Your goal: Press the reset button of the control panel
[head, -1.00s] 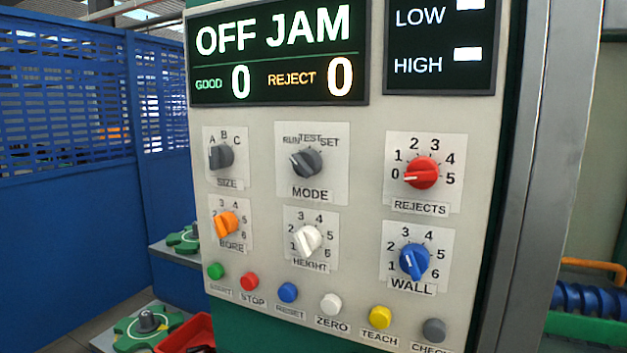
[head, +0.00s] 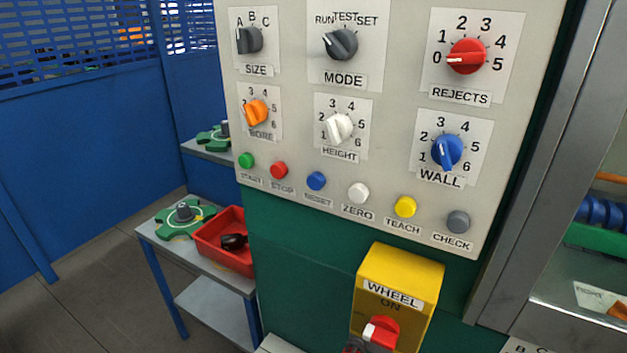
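The control panel (head: 295,115) is a light grey plate with knobs and a row of round buttons along its lower edge. The reset button (head: 316,181) is blue, with a RESET label below it. It sits between the red stop button (head: 279,170) and the white zero button (head: 358,193). The green start button (head: 246,160) is at the left end; the yellow teach button (head: 405,206) and grey check button (head: 458,222) are to the right.
A yellow WHEEL box (head: 399,284) with a red switch (head: 381,332) juts out below the panel. At left, a small table (head: 158,239) holds a green star-shaped part (head: 183,217) and a red bin (head: 222,256). A metal post (head: 545,150) stands at right.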

